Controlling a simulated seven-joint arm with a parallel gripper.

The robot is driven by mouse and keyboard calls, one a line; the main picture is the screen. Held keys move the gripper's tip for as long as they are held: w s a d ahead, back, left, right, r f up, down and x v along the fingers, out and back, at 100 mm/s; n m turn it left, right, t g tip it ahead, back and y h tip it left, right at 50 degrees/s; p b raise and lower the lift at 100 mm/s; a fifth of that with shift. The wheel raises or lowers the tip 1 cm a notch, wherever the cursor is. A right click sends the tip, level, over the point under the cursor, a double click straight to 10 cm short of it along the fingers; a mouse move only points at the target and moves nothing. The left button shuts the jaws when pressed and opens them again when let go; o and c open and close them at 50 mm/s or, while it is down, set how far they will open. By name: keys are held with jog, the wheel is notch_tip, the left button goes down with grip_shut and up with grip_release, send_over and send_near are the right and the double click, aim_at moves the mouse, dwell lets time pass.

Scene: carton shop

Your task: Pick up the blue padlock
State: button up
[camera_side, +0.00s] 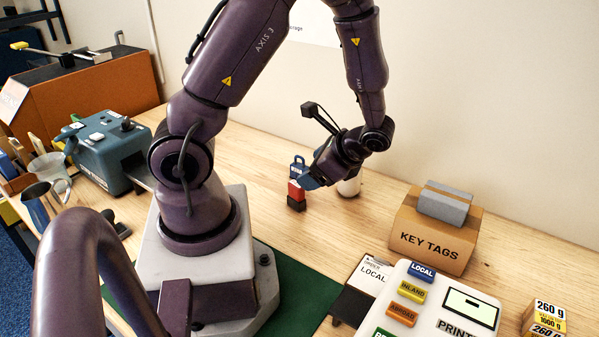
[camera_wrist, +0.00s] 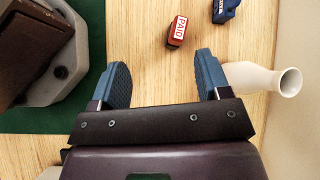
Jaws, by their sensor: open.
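The blue padlock (camera_side: 297,168) stands on the wooden bench in the side view, behind a red and black block. In the wrist view the padlock (camera_wrist: 226,10) is cut off by the top edge, right of centre. My gripper (camera_side: 309,182) is low over the bench, close to the padlock and block in the side view. In the wrist view its two blue fingers (camera_wrist: 162,70) are wide apart with only bare wood between them. The padlock lies beyond the right fingertip, outside the jaws.
The red block marked PAID (camera_wrist: 177,31) lies just ahead of the fingers, left of the padlock. A white vase (camera_wrist: 262,79) lies or stands close beside the right finger. A KEY TAGS carton (camera_side: 434,232) and a label printer (camera_side: 445,308) are to the right.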

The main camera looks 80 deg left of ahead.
jog(key=a+f+m+y, duration=0.5)
jog(key=a+f+m, duration=0.1)
jog(key=a+m, duration=0.1)
jog(key=m+t+y, duration=0.1)
jog(key=m+t, duration=0.1)
jog(key=m, duration=0.2)
send_near(298, 163)
jog(key=a, duration=0.1)
jog(key=s+a, duration=0.1)
jog(key=a, duration=0.1)
jog(key=shift+s+a+f, duration=0.2)
jog(key=shift+s+a, duration=0.1)
jog(key=shift+a, duration=0.05)
jog(key=shift+x, duration=2.8)
jog(key=shift+w, duration=0.15)
grip_shut()
